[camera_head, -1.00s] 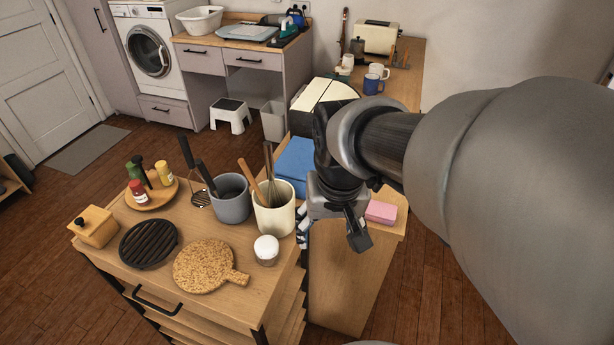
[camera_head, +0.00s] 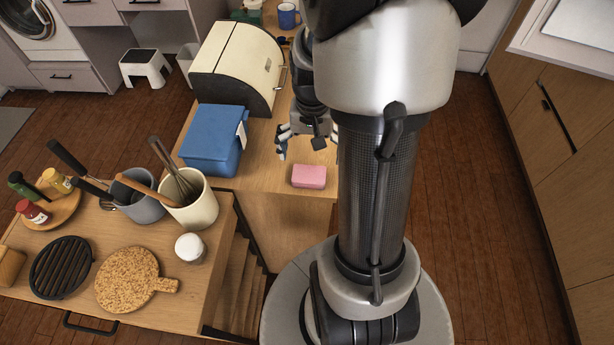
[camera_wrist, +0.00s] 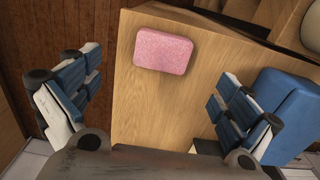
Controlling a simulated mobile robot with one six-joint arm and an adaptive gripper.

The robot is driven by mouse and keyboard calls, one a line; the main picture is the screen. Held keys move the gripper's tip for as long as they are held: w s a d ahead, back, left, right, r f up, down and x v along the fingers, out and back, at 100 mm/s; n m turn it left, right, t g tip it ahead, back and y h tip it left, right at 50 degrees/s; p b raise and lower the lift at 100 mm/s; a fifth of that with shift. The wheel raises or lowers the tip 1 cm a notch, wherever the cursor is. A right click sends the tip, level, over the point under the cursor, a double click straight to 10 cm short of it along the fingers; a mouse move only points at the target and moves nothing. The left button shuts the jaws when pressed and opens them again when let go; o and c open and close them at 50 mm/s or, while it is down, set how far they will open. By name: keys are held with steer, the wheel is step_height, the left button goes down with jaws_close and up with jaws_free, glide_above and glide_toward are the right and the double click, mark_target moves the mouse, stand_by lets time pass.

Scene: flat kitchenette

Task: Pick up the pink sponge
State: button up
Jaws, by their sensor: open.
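The pink sponge (camera_head: 309,176) lies flat on the wooden counter near its front end. It also shows in the wrist view (camera_wrist: 163,51), at the upper middle, ahead of the fingers and between their lines. My gripper (camera_head: 308,146) is just behind the sponge in the head view, above the counter. Its blue-padded fingers are spread wide and empty in the wrist view (camera_wrist: 150,100). The sponge is not touched by either finger, as far as I can see.
A blue box (camera_head: 214,139) and a cream bread bin (camera_head: 240,66) stand left of the gripper on the counter (camera_head: 262,160). A wooden trolley (camera_head: 160,240) with a utensil crock (camera_head: 200,210) and a white-lidded jar (camera_head: 190,247) stands at left. Floor is free at right.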

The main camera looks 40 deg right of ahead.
mark_target(309, 174)
step_height(309, 174, down, 4)
steer(key=shift+b, duration=0.5)
steer(key=shift+w+d+f+b, duration=0.15)
steer(key=shift+f+b, duration=0.25)
steer(key=shift+f, duration=0.5)
steer(key=shift+w+a+f+b, duration=0.15)
steer(key=shift+f+b, duration=0.25)
steer(key=shift+f, duration=0.55)
steer(key=shift+w+d+f+b, duration=0.15)
steer(key=shift+f+b, duration=0.25)
steer(key=shift+f, duration=0.5)
steer(key=shift+c, duration=0.5)
steer(key=c, duration=0.7)
